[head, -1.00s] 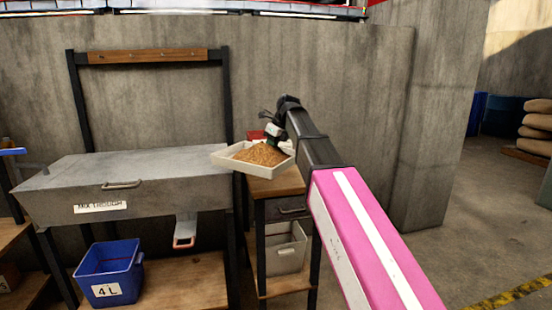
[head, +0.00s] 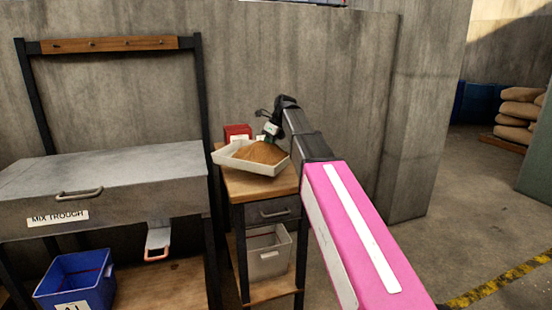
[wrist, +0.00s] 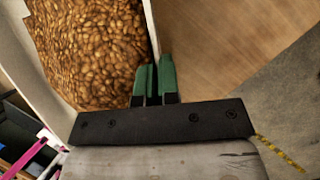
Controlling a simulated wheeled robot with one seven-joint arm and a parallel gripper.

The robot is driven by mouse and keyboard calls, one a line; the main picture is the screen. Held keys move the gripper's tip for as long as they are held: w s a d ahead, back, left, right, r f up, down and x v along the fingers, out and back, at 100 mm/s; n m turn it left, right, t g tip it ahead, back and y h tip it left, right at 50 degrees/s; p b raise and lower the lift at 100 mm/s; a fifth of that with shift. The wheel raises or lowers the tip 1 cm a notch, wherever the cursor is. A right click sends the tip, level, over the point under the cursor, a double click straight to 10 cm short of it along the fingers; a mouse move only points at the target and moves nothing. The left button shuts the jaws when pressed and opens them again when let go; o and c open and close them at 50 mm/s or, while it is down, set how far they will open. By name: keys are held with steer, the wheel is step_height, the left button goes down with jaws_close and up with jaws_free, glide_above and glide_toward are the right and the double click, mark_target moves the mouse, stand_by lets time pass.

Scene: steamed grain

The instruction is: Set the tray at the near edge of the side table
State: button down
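The white tray (head: 243,165), filled with brown grain (head: 262,152), is over the top of the wooden side table (head: 262,186) in the head view. It looks slightly tilted, and I cannot tell whether its underside touches the table. My gripper (head: 270,140) is at the tray's far right side. In the wrist view my gripper's green fingers (wrist: 154,82) are closed on the tray wall (wrist: 150,28), with grain on the left and the wooden tabletop (wrist: 215,45) on the right.
A red box (head: 237,132) stands at the back of the side table. The mix trough (head: 110,185) is to the left, with a blue bin (head: 75,280) below. A grey bin (head: 268,252) sits under the side table. Open floor lies to the right.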

steer(key=d, duration=0.1)
steer(key=w+d+f, duration=0.1)
steer(key=d+f, duration=0.1)
steer(key=shift+w+d+f, duration=0.2)
steer(key=shift+w+d, duration=0.15)
steer(key=shift+w, duration=0.05)
steer(key=shift+f, duration=2)
steer(key=c, duration=1.3)
jaws_free()
steer(key=shift+f, duration=0.15)
steer(key=shift+c, duration=0.2)
steer(key=v, duration=1.2)
